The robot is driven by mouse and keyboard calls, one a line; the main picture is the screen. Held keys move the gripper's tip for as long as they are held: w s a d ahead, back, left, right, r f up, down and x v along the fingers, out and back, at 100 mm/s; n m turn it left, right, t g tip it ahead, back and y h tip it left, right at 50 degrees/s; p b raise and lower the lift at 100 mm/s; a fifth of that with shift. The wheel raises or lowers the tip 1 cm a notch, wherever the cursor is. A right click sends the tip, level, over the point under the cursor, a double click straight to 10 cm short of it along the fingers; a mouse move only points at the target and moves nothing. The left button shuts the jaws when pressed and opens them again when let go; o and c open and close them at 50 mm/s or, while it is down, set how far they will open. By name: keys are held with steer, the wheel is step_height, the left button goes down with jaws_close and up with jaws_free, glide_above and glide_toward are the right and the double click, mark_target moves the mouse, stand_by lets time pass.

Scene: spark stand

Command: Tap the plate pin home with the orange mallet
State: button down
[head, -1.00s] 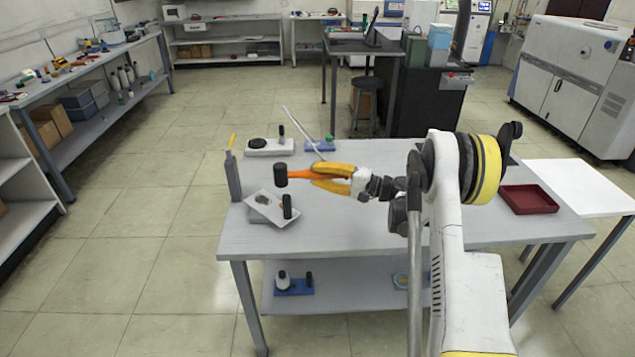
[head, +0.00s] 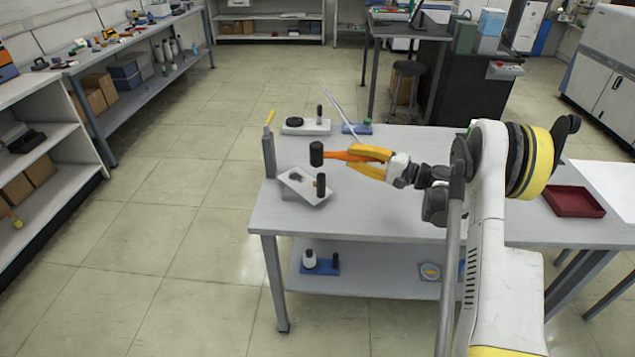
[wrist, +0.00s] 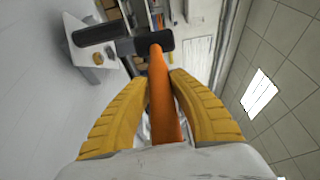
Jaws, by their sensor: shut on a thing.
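The orange mallet's handle (head: 338,155) is in my gripper (head: 372,155), whose yellow fingers are closed around it. Its black head (head: 316,154) hangs in the air above the light plate (head: 290,181), apart from it. The wrist view shows the mallet handle (wrist: 162,100) between both fingers of my gripper (wrist: 162,80), with the black head (wrist: 150,43) beyond. The plate sits tilted at the table's left end and carries a dark upright post (head: 320,186). A small brass-coloured spot, perhaps the pin (wrist: 97,58), shows on the plate; how far it stands out is unclear.
A grey post with a yellow top (head: 269,145) stands left of the plate. A white base with black parts (head: 306,127) and a blue block (head: 357,128) are behind. A thin pale rod (head: 342,112) slants up nearby. A red tray (head: 574,201) lies right; the table's middle front is clear.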

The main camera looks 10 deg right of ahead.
steer(key=shift+w, duration=0.1)
steer(key=shift+s+r, duration=0.15)
steer(key=shift+s, duration=0.05)
steer(key=shift+w+r, duration=0.1)
steer(key=shift+r, duration=0.25)
step_height(320, 180, up, 2)
steer(key=shift+r+p, duration=0.2)
steer(key=shift+p, duration=0.65)
steer(key=c, duration=2.1)
jaws_free()
steer(key=shift+f, duration=0.1)
jaws_close()
